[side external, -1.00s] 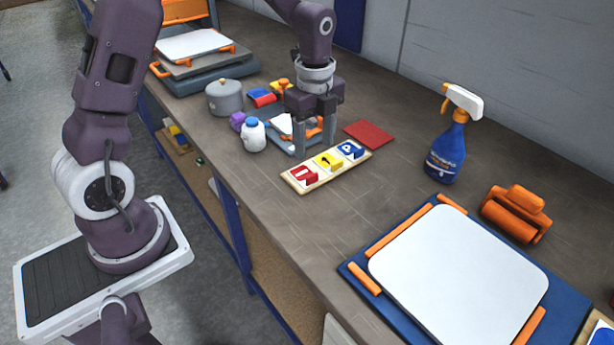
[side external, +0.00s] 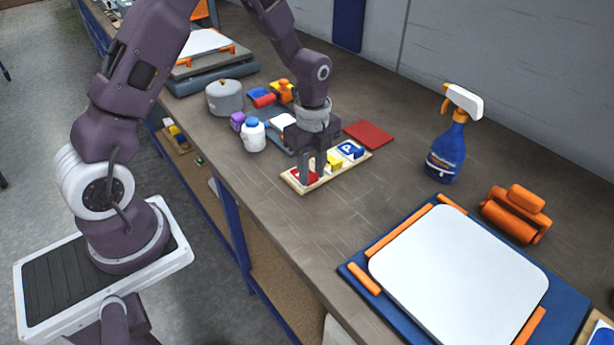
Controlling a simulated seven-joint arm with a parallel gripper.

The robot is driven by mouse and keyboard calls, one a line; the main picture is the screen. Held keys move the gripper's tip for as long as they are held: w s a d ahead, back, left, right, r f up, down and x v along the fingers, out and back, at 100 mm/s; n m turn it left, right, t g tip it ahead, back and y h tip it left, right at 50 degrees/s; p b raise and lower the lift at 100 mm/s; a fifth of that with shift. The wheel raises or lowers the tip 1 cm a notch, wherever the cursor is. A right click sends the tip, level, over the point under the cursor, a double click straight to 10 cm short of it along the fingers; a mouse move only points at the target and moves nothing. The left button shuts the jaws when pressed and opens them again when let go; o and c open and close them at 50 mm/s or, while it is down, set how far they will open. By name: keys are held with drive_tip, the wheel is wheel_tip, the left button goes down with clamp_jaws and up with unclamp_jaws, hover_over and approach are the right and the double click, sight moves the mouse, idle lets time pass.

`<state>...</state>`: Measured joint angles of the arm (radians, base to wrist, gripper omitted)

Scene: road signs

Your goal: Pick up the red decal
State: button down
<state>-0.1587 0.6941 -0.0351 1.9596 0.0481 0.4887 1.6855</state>
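The wooden tray (side external: 318,187) lies on the bench and holds a row of decals: a red decal (side external: 311,178) at its near left end, a yellow decal (side external: 333,163) in the middle and a blue decal (side external: 351,149) at the far right. My gripper (side external: 310,176) is low over the tray's left end, pointing down, with its fingers apart around the red decal. The fingers hide part of the decal. I cannot tell whether they touch it.
A flat red square (side external: 369,134) lies behind the tray. A grey pot (side external: 225,97) and a white bottle with a blue cap (side external: 254,135) stand to the left. A blue spray bottle (side external: 446,148), an orange roller (side external: 516,213) and a white panel (side external: 460,275) are to the right. Bench in front is clear.

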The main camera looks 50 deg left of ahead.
sight(312, 175)
drive_tip(key=shift+r, duration=0.1)
wheel_tip(312, 175, up, 13)
drive_tip(key=shift+r, duration=0.2)
idle(0.6)
